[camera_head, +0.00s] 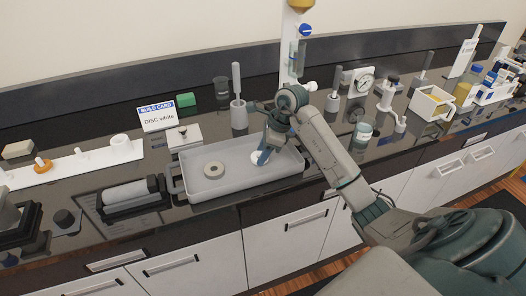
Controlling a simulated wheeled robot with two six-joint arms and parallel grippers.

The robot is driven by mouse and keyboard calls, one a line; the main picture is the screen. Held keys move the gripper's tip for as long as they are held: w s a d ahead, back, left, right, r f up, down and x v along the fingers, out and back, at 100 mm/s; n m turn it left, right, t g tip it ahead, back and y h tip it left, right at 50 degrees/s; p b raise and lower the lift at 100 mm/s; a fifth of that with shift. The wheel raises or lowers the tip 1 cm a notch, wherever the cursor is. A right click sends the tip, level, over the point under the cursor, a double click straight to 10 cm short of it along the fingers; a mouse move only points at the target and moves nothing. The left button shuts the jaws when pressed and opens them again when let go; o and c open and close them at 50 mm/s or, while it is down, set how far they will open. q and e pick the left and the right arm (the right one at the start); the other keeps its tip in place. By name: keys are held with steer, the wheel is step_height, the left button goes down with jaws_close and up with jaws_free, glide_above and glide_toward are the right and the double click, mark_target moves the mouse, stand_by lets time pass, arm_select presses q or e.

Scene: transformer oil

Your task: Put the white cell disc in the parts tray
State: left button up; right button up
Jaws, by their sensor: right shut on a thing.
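The parts tray (240,186) is a shallow grey tray with a handle at its left end, near the counter's front edge. A grey ring-shaped disc (214,170) lies inside it on the left. My right gripper (262,157) points down over the right half of the tray. It is shut on the white cell disc (256,161), which shows partly behind the fingers, within the tray's outline. I cannot tell whether the disc touches the tray floor. My left gripper is not in view.
A card reading "DISC white" (158,117) and a small white block with a knob (184,137) stand behind the tray. A grey holder with a pestle-like rod (238,105) is behind it. A glass jar (362,133) stands to the right. A dark roller device (130,194) sits to the left.

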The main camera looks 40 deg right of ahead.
steer(key=shift+f, duration=0.2)
stand_by(0.4)
steer(key=o, duration=1)
steer(key=shift+o, duration=0.6)
steer(key=shift+o, duration=1.1)
